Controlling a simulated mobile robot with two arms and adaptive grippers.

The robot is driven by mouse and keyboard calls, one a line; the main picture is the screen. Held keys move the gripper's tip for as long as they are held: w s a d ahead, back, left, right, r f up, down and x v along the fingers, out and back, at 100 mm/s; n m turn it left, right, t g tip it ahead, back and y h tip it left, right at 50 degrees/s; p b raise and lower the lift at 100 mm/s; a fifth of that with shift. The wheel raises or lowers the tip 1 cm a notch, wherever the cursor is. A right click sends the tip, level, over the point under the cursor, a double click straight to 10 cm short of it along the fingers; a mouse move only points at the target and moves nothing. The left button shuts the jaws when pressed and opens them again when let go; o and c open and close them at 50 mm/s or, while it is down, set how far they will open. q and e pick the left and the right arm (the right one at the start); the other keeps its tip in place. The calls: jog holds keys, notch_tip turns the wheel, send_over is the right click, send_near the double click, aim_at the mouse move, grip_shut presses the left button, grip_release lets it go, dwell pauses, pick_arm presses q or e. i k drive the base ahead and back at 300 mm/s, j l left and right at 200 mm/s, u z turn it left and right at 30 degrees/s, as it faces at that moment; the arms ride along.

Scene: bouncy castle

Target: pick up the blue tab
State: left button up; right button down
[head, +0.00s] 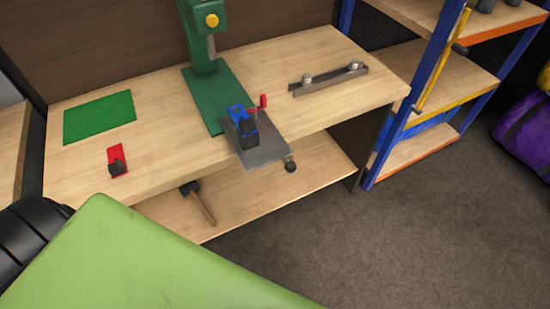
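A small blue piece (237,110), which looks like the blue tab, is on the workbench. It sits at the top of a dark block (249,133) on a grey metal plate (268,152) at the front of the green press (203,92). I cannot tell whether it is loose or fixed to the block. A small red piece (263,101) is right beside it. Neither of my grippers shows in the head view.
A red tab (115,153) with a black part and a green mat (99,117) lie on the bench's left. A metal bar (329,79) lies at right. A hammer (199,201) is on the lower shelf. A light-green surface (130,262) blocks the lower left.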

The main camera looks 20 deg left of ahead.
aim_at(246, 125)
jog(key=l+u, duration=0.15)
jog(key=u, duration=0.2)
jog(key=l+u, duration=0.1)
jog(key=u, duration=0.25)
jog(key=i+l, duration=0.05)
